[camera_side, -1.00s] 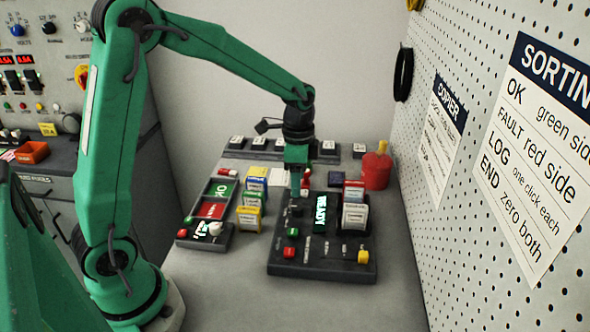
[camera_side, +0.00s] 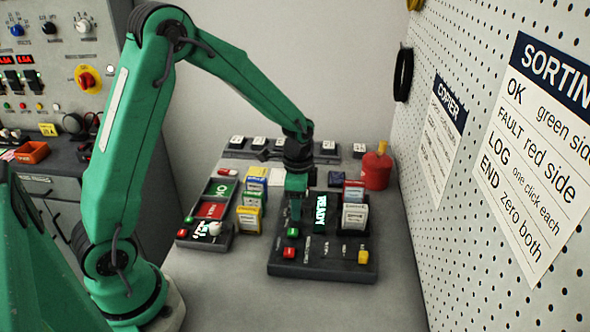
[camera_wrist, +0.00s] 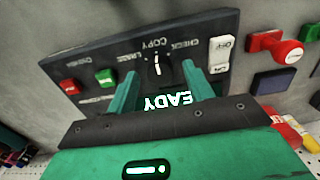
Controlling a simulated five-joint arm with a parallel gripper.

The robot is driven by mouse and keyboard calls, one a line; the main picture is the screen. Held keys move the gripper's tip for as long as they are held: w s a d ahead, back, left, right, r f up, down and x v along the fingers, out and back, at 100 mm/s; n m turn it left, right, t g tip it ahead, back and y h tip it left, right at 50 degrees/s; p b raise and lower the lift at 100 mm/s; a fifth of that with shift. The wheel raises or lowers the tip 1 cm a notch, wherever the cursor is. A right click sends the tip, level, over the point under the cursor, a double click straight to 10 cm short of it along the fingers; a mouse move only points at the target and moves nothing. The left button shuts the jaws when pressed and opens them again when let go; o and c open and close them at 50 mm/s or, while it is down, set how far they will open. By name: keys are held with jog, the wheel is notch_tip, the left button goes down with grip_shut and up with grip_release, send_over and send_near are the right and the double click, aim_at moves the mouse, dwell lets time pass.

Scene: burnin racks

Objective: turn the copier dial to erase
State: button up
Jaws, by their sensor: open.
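The copier (camera_side: 325,262) is a dark panel on the grey table with a lit "READY" display (camera_side: 320,212). Its black dial (camera_wrist: 157,66) shows in the wrist view, with a white pointer mark toward the COPY label. The ERASE label (camera_wrist: 122,56) lies to the left of COPY and CHECK to the right. My gripper (camera_side: 295,212) is low over the copier and hides the dial in the side view. In the wrist view my gripper (camera_wrist: 160,76) is open, with one green finger on each side of the dial. I cannot tell whether they touch it.
Green (camera_side: 292,232), red (camera_side: 289,253) and yellow (camera_side: 363,257) buttons sit on the copier. A red container (camera_side: 376,172) stands behind right. The table front is clear.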

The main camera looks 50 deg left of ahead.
jog(key=shift+f, duration=0.2)
jog(key=c, duration=1)
jog(key=shift+n, duration=0.5)
jog(key=n, duration=0.3)
jog(key=shift+n, duration=2.5)
